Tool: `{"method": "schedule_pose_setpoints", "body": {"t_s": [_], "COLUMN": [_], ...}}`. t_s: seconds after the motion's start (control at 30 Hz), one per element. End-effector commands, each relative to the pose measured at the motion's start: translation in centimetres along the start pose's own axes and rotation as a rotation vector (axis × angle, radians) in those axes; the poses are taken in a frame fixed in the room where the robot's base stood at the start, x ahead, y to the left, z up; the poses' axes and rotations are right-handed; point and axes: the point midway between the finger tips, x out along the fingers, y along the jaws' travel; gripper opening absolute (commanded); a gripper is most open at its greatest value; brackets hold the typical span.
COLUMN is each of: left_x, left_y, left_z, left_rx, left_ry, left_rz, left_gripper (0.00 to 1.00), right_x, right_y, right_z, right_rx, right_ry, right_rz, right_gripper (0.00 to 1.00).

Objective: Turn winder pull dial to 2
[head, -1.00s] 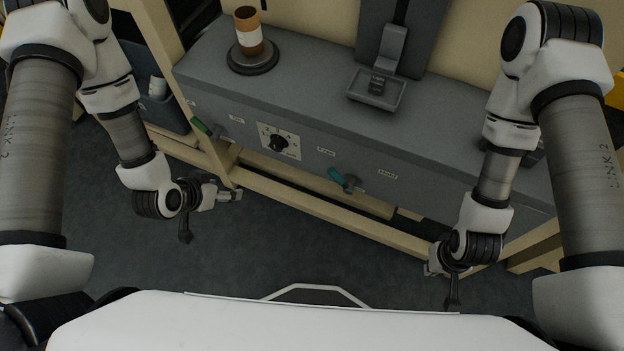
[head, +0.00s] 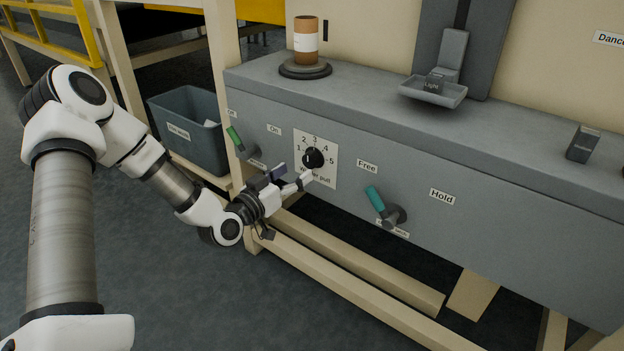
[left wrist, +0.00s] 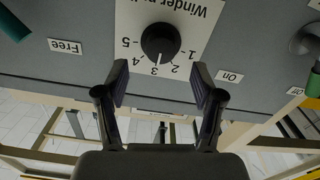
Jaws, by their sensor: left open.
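The winder pull dial (head: 314,158) is a black round knob on a white plate (head: 329,177) numbered 1 to 5, on the grey panel front. In the left wrist view, the dial (left wrist: 161,42) appears upside down, and its white pointer mark is at about the 3. My left gripper (head: 289,178) is just in front of and below the dial. In the left wrist view, the left gripper's fingers (left wrist: 159,84) are spread open, with nothing between them, apart from the knob. My right gripper is out of view.
A green-handled lever (head: 235,138) is left of the dial, and a teal-handled lever (head: 376,199) is to its right. A brown roll (head: 305,36) stands on the machine's top. A grey bin (head: 190,132) is at left. Beige frame beams run below the panel.

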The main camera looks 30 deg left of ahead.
Motion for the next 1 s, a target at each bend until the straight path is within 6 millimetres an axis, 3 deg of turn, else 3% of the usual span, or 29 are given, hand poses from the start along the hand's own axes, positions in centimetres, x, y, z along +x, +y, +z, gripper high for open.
{"method": "schedule_pose_setpoints", "body": {"t_s": [0.1,0.3,0.57,0.6,0.77,1.0], "left_x": [2.4,5.5,6.0,6.0,6.0,6.0], "left_y": [0.0,0.0,0.0,0.0,0.0,0.0], "left_z": [0.5,0.3,0.1,0.1,0.1,0.1], "left_rx": [0.008,0.004,-0.001,-0.001,-0.001,-0.004], "left_ry": [-0.001,-0.002,-0.002,-0.002,-0.002,-0.002], "left_rz": [0.003,0.001,-0.001,0.000,0.000,0.000], "left_gripper": [0.68,0.68,0.68,0.64,0.07,0.07], "right_x": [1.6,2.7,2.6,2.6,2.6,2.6], "right_y": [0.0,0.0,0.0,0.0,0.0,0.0], "right_z": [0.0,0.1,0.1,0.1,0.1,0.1], "right_rx": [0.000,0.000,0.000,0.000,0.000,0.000], "right_ry": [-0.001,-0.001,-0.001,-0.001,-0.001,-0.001], "right_rz": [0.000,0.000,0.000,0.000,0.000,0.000], "right_gripper": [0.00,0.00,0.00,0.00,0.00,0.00]}}
